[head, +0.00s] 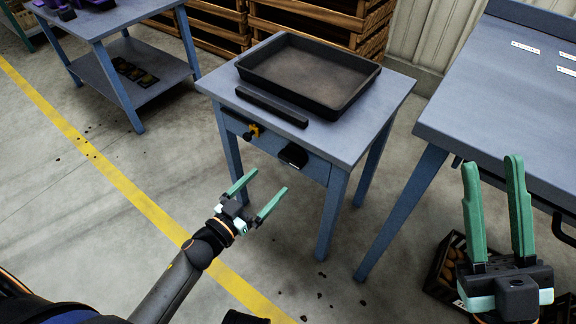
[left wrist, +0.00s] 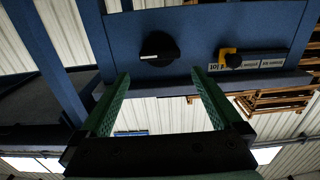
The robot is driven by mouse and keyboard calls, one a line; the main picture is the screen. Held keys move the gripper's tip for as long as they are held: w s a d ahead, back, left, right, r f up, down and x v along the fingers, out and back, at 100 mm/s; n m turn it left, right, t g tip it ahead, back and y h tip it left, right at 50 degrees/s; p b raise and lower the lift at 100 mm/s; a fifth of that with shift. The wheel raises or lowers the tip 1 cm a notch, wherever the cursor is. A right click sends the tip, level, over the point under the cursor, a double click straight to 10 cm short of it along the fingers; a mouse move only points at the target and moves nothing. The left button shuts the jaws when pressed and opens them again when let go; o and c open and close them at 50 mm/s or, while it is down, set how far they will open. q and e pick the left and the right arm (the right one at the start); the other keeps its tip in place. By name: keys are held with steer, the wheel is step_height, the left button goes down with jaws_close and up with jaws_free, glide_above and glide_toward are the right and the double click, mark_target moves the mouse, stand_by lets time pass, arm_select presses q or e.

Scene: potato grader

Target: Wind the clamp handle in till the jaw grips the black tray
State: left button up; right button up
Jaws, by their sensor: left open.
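The black tray (head: 310,98) lies flat on the small blue-grey table. A long black bar, apparently the jaw (head: 272,107), lies along its near side with a narrow strip of tabletop between them. On the table's front face is a black round knob (head: 293,155), perhaps the clamp handle; the left wrist view shows it with a white line (left wrist: 157,48). Beside it is a yellow piece with a small black knob (head: 251,132), also in the left wrist view (left wrist: 232,60). My left gripper (head: 264,182) is open and empty, short of the round knob. My right gripper (head: 492,162) is open and empty at the right.
A larger blue-grey table (head: 500,105) stands at the right, with a dark crate (head: 440,275) under it. A shelved table (head: 125,70) stands at the left, and wooden crates (head: 210,30) behind.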

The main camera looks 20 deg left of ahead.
mark_target(288, 162)
arm_select(q)
steer(key=b+x, duration=0.2)
steer(key=x, duration=0.7)
arm_select(e)
step_height(288, 162, down, 2)
steer(key=shift+w+f+m, duration=0.1)
steer(key=shift+f+m, duration=0.15)
steer(key=shift+m, duration=0.05)
steer(key=shift+a, duration=0.1)
arm_select(q)
steer(key=shift+f, duration=0.1)
steer(key=c, duration=1)
